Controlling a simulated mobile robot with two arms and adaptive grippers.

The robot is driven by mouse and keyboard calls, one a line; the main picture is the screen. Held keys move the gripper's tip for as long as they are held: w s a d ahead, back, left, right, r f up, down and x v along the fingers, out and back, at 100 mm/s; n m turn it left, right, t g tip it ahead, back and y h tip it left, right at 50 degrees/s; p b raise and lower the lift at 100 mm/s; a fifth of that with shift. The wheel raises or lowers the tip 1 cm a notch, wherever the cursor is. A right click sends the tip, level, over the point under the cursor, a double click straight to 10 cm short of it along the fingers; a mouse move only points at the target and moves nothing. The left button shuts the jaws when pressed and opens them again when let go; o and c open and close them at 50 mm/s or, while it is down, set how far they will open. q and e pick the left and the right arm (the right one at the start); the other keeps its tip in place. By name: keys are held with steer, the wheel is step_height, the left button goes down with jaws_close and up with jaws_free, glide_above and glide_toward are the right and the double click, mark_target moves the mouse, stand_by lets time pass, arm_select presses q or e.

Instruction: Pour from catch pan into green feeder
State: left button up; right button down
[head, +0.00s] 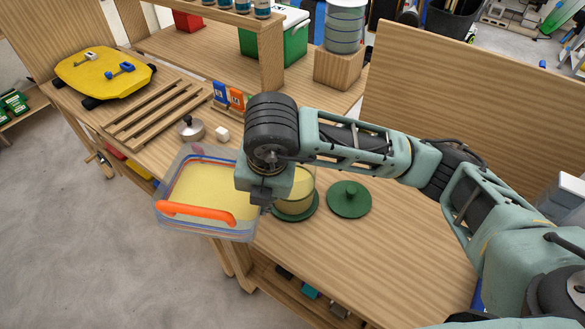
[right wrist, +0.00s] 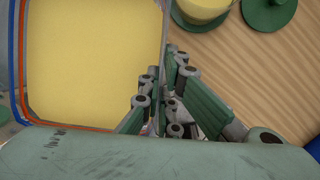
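The catch pan (head: 167,185) is a clear, rounded rectangular pan with blue and orange rim lines, an orange handle (head: 197,212) and a yellow fill. It is at the left front table edge, partly overhanging the floor in the picture; I cannot tell whether it is raised. In the right wrist view the pan (right wrist: 90,8) fills the upper left. My right gripper (right wrist: 163,88) has its fingers on either side of the pan's right wall and appears shut on it. The green feeder (head: 296,207), with a pale yellow body and green base, stands just right of the pan, partly hidden by my wrist. My left gripper is out of view.
A green lid (head: 349,198) lies right of the feeder. A slatted wooden rack (head: 155,110) and a yellow board (head: 105,75) are at the far left. The table's front right is clear.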

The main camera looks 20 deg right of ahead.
steer(key=shift+t+h, duration=0.3)
steer(key=shift+h, duration=0.5)
steer(key=f+b, duration=0.2)
steer(key=f, duration=0.1)
steer(key=a+f+b, duration=0.1)
steer(key=f+b, duration=0.2)
steer(key=shift+s+a+b, duration=0.15)
steer(key=shift+s+b, duration=0.05)
steer(key=shift+b, duration=0.1)
steer(key=shift+a+f+b, duration=0.25)
steer(key=shift+f+b, duration=0.4)
steer(key=shift+f, duration=0.2)
